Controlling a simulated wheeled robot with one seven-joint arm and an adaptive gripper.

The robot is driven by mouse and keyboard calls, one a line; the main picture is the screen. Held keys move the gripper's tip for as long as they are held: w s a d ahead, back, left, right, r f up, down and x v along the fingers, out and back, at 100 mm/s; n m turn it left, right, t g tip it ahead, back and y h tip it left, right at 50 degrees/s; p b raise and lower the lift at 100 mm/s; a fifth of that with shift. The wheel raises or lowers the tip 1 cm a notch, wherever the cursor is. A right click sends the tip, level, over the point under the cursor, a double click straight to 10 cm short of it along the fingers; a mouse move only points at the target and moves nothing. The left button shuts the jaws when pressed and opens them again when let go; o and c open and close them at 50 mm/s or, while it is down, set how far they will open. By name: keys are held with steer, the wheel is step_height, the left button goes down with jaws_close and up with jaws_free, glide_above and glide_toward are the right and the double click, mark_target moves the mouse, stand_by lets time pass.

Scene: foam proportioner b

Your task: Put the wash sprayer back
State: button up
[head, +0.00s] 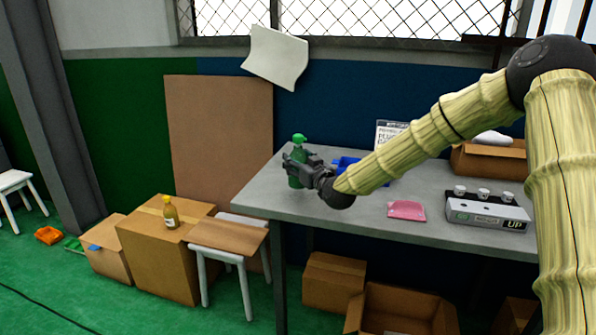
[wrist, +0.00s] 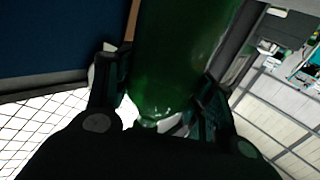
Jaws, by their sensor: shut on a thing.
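The wash sprayer is a green bottle with a bright green top (head: 299,138). It stands roughly upright at the left part of the grey table (head: 270,197). My gripper (head: 297,165) is shut around its body. In the wrist view the green bottle (wrist: 175,55) fills the space between my two dark fingers (wrist: 160,100).
A blue tray (head: 345,163) lies just behind my gripper. A pink cloth (head: 406,210) and a grey box with white knobs (head: 487,213) are to the right. A yellow bottle (head: 170,213) stands on a cardboard box (head: 150,245) at the left.

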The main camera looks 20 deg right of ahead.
steer(key=shift+w, duration=0.4)
steer(key=shift+f, duration=1.7)
steer(key=o, duration=1.3)
steer(key=shift+f, duration=0.15)
steer(key=s, duration=0.4)
steer(key=s+d, duration=0.1)
steer(key=s, duration=0.3)
steer(key=s+d, duration=0.1)
steer(key=s, duration=0.3)
steer(key=shift+d, duration=0.25)
